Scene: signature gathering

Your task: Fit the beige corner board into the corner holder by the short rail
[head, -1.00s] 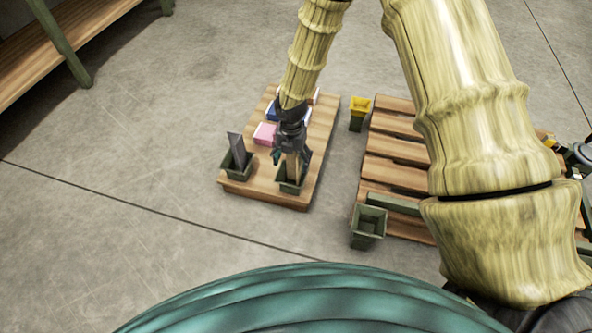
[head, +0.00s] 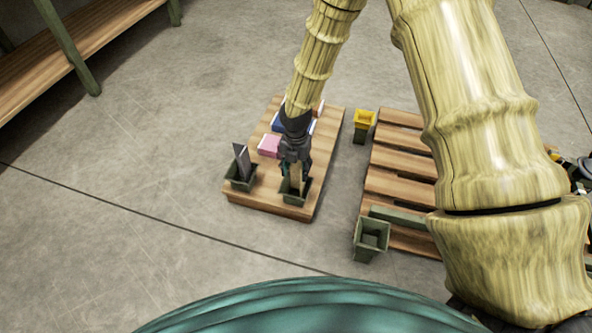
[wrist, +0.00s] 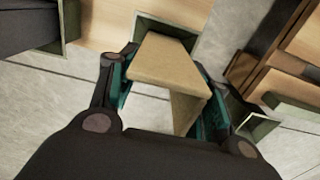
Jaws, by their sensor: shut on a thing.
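The beige corner board (head: 296,178) is an L-shaped length standing roughly upright, with its lower end in a dark green bin (head: 303,198) on the wooden platform. My gripper (head: 295,166) is shut on its upper part. In the wrist view my gripper (wrist: 168,92) has teal fingers on both sides of the board (wrist: 165,62). The green corner holder (head: 370,240) stands at the front left corner of the pallet, by the short green rail (head: 396,216). It looks empty, and its rim shows in the wrist view (wrist: 258,128). The board's lower end is hidden.
A second green bin (head: 240,180) holds a grey board (head: 242,160). A pink box (head: 269,146) and a blue thing lie on the platform (head: 262,193). A yellow-topped holder (head: 363,122) stands by the slatted pallet (head: 398,183). A bench is at upper left; bare floor lies between.

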